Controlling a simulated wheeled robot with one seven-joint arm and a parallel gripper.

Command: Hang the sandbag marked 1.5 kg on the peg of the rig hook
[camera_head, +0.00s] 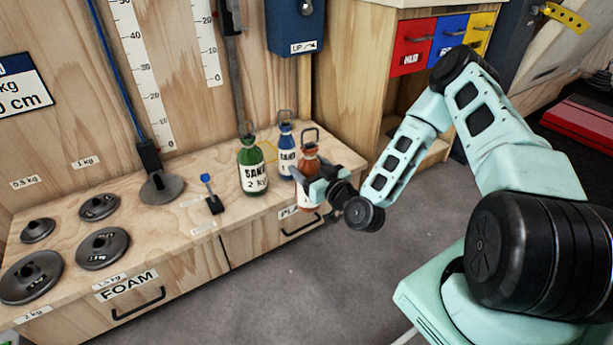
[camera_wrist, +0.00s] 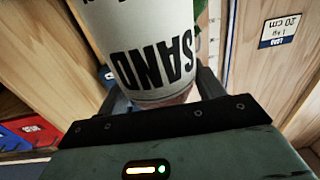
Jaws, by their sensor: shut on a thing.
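My gripper (camera_head: 318,181) is shut on the orange sandbag (camera_head: 308,158), at the right end of the wooden bench. The bag is bottle-shaped and upright, with a dark loop handle on top; whether it touches the bench I cannot tell. Its white SAND label fills the upper wrist view (camera_wrist: 150,45), upside down; its weight mark is not readable. A blue sandbag (camera_head: 286,150) stands just behind it, its number unclear. A green sandbag (camera_head: 251,172), marked 2 kg, stands to the left. A blue cord ends in a black block (camera_head: 149,157) above a dark disc (camera_head: 162,188); I cannot make out a peg.
Several dark weight discs (camera_head: 103,248) lie on the bench's left half. A small blue-topped tool (camera_head: 211,194) stands near the middle. A blue box (camera_head: 296,28) hangs on the wall above the bags. A drawer cabinet (camera_head: 411,55) stands behind my arm.

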